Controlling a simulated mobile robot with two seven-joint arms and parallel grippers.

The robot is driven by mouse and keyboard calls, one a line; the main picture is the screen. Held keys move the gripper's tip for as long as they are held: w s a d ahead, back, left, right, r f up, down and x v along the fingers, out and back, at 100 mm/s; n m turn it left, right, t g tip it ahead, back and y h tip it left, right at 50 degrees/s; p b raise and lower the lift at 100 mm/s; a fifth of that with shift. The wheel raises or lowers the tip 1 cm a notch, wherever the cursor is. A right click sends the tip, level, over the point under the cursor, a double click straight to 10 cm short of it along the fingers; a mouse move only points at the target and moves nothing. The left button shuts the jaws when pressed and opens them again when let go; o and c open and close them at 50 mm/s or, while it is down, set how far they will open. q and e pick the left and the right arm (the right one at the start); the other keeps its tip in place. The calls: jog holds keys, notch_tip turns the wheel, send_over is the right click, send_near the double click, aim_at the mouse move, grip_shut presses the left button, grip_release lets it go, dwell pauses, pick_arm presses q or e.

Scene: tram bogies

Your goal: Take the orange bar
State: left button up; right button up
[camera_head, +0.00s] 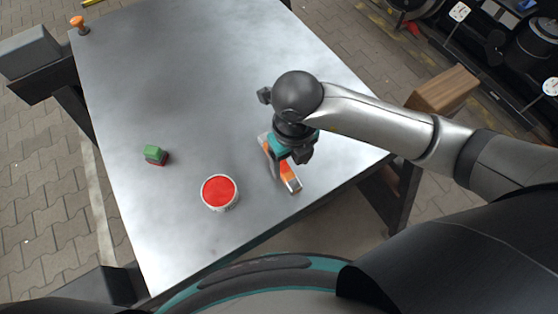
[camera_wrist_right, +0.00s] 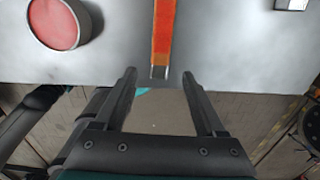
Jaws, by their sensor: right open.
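The orange bar (camera_head: 288,174) lies on the grey metal table near its front right edge, with a pale metal end toward the edge. My right gripper (camera_head: 291,153) is above it and hides part of its length in the head view. In the right wrist view the orange bar (camera_wrist_right: 163,32) runs down from the top edge and ends just ahead of the gap between the fingers. The right gripper (camera_wrist_right: 159,75) is open and nothing is between its fingers. My left gripper is in neither view.
A tin with a red top (camera_head: 219,192) stands left of the bar. A green and red block (camera_head: 156,155) lies farther left. An orange knob-like piece (camera_head: 79,24) is at the far left corner. A small pale block (camera_wrist_right: 292,4) is at the wrist view's top right.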

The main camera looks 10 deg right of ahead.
aim_at(290, 178)
jog(key=shift+s+f+b, duration=0.15)
jog(key=shift+f+b, duration=0.35)
jog(key=shift+f, duration=3)
jog(key=shift+c, duration=0.3)
grip_shut()
